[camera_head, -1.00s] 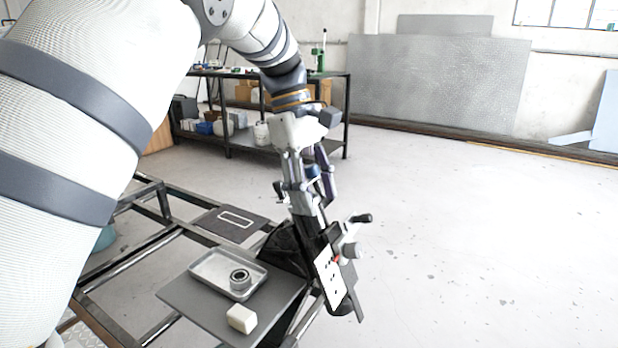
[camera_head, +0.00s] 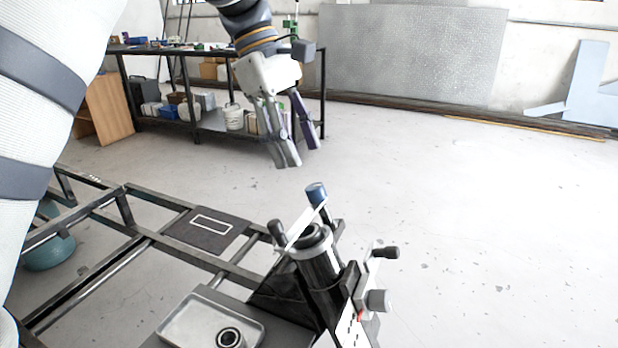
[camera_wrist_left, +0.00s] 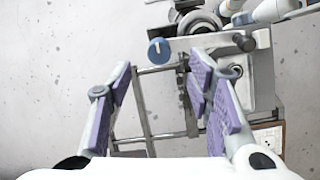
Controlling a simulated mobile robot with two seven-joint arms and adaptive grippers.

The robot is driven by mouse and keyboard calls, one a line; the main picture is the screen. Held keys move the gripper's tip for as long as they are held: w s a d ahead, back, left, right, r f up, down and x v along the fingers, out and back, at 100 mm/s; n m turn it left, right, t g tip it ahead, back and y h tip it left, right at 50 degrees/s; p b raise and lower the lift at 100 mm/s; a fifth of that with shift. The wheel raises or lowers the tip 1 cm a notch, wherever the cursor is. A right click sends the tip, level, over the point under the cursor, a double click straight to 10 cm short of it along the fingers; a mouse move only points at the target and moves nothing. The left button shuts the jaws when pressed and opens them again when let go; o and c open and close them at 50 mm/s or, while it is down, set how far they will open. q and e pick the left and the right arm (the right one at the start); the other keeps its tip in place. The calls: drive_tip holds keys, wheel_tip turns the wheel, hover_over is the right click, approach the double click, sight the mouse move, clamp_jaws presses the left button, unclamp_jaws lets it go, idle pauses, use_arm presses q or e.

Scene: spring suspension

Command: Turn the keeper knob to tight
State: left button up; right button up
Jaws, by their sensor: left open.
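A blue knob (camera_head: 316,193) stands at the upper end of a pale bar across the top of a black cylinder (camera_head: 321,268). In the left wrist view it shows a white mark (camera_wrist_left: 159,50). No label shows which is the keeper knob. My left gripper (camera_head: 299,155) is open and empty, above and slightly left of the blue knob, apart from it. Its two purple-padded fingers (camera_wrist_left: 160,76) frame the lower wrist view.
A metal tray (camera_head: 187,318) holding a dark ring (camera_head: 229,338) is at the front. Open frame rails (camera_head: 165,240) lie left. The floor right is clear.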

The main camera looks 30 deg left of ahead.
sight(315, 186)
use_arm(q)
drive_tip(key=x, duration=0.7)
drive_tip(key=shift+w+f, duration=0.1)
drive_tip(key=shift+f, duration=0.1)
drive_tip(key=shift+c, duration=0.2)
clamp_jaws()
